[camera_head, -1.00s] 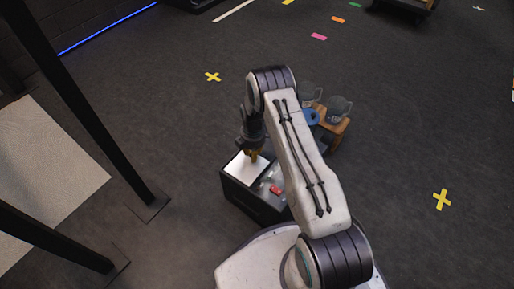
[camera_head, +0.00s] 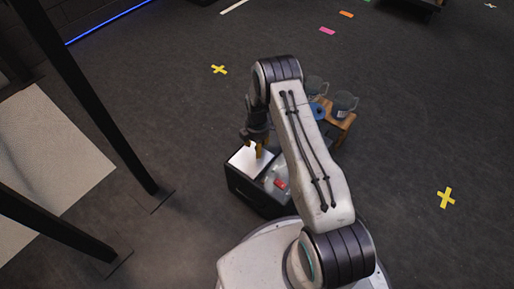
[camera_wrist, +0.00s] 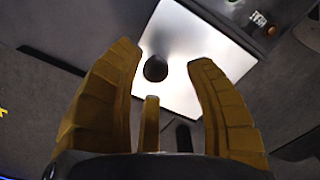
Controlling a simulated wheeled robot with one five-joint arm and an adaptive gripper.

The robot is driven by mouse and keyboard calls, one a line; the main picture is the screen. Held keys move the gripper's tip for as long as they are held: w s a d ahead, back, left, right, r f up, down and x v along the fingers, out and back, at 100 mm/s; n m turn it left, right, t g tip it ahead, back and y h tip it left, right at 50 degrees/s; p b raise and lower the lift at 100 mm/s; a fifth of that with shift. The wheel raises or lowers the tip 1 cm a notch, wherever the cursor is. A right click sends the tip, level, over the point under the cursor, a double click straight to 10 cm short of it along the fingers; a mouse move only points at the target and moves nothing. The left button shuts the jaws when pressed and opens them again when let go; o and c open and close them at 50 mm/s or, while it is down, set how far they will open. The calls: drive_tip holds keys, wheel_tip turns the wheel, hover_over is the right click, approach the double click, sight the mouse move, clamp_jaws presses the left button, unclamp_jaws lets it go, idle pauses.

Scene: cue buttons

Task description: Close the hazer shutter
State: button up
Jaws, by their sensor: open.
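The hazer is a dark box (camera_head: 247,188) on the floor in front of my base. A pale, shiny plate, which looks like its shutter (camera_head: 240,161), covers the left part of its top. In the wrist view the plate (camera_wrist: 190,40) carries a round black knob (camera_wrist: 155,68). My gripper (camera_head: 259,152) is open and points down over the plate. In the wrist view my gripper (camera_wrist: 165,58) has its fingers on either side of the knob with nothing held. I cannot tell how far above the plate the fingertips are.
A red item (camera_head: 281,184) lies on the box's right part, partly behind my arm. A small wooden table (camera_head: 338,124) with grey mugs (camera_head: 344,104) stands behind my arm. Dark posts (camera_head: 85,95) stand at left.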

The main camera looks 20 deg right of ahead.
wheel_tip(320, 180, up, 11)
idle(0.5)
idle(0.4)
drive_tip(key=s+r+m+t+p, duration=0.1)
drive_tip(key=s+r+m+p, duration=0.3)
drive_tip(key=r, duration=0.8)
drive_tip(key=s+a+r+m+p, duration=0.1)
drive_tip(key=s+r+p, duration=0.1)
drive_tip(key=r+p, duration=0.75)
drive_tip(key=s+r+m+t+p, duration=0.1)
drive_tip(key=s+r+m+p, duration=0.15)
drive_tip(key=r, duration=1.25)
drive_tip(key=s+a+r+m+t+p, duration=0.1)
drive_tip(key=s+r+m+p, duration=0.7)
drive_tip(key=s+r+p, duration=0.9)
drive_tip(key=s+r, duration=0.5)
drive_tip(key=r, duration=0.2)
drive_tip(key=shift+a+r+p, duration=0.15)
drive_tip(key=shift+r+p, duration=0.2)
